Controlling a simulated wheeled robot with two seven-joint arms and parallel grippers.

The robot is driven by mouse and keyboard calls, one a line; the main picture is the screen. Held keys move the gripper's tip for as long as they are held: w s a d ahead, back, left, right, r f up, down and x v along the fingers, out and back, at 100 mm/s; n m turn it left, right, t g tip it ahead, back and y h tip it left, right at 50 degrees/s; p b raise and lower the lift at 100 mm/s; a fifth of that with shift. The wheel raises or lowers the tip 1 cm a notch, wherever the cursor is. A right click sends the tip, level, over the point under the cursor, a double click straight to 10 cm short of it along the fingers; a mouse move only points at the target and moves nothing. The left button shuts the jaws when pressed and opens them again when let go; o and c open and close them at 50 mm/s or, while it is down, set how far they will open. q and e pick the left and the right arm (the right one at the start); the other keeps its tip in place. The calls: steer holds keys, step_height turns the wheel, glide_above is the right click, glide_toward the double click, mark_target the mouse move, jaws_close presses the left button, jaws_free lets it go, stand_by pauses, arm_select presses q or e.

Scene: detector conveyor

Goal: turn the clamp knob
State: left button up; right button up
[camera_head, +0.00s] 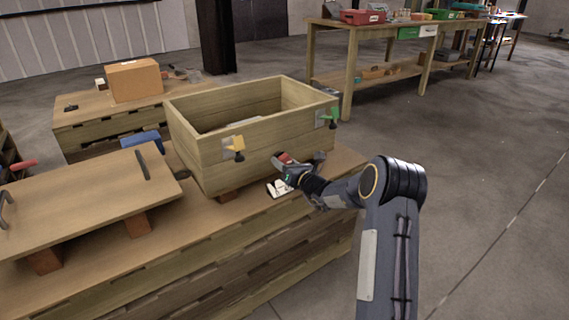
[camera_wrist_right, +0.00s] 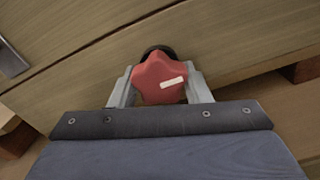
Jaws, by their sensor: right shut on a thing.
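The red clamp knob (camera_wrist_right: 160,78) is star-shaped with a pale mark on its face, in the right wrist view. It sits at the front wall of the wooden box (camera_head: 262,150). My right gripper (camera_wrist_right: 160,92) is shut on it, with one finger on each side. In the head view my right gripper (camera_head: 284,168) is at the box's front, and a bit of the red knob (camera_head: 283,157) shows there. A dark round part shows behind the knob in the wrist view. My left gripper is not in view.
A wooden lid (camera_head: 85,205) with dark handles lies on blocks at the left of the bench. Open floor is at the right.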

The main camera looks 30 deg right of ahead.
steer(key=shift+c, duration=0.6)
steer(key=shift+m, duration=0.3)
steer(key=m+p, duration=0.3)
steer(key=m, duration=0.1)
steer(key=shift+r+p, duration=0.2)
steer(key=shift+p, duration=0.1)
steer(key=m+p, duration=0.4)
steer(key=shift+r+m, duration=0.1)
steer(key=shift+m, duration=0.3)
steer(key=m+p, duration=0.2)
steer(key=m, duration=0.1)
steer(key=shift+m+p, duration=0.3)
steer(key=shift+p, duration=0.05)
steer(key=shift+a+m+p, duration=0.1)
steer(key=shift+m+p, duration=1.05)
steer(key=shift+m, duration=0.75)
steer(key=o, duration=1)
